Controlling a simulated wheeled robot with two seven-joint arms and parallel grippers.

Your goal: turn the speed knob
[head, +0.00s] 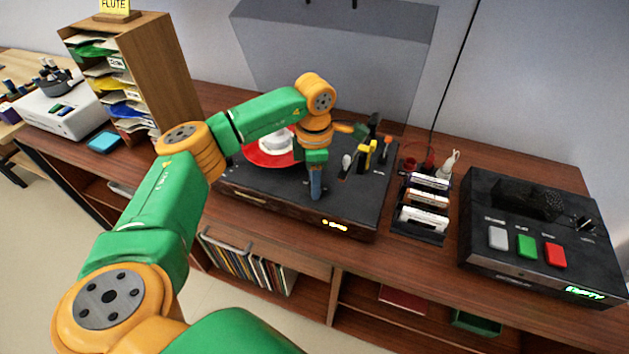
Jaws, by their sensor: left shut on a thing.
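A dark turntable (348,205) with a wood front edge stands on the wooden counter, with a red record (262,155) and white centre on its platter. Its front panel has a small lit display (335,225). My left gripper (316,192) points down at the front part of the turntable's deck. It is shut on the speed knob, which the fingers hide almost wholly. Which way the knob points cannot be seen. My right gripper is out of view.
Small levers, one with a yellow block (365,155), rise from the deck right of my gripper. A rack of cassettes (424,218) and a black player with grey, green and red keys (525,245) stand further right. A wooden paper sorter (155,60) stands at left.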

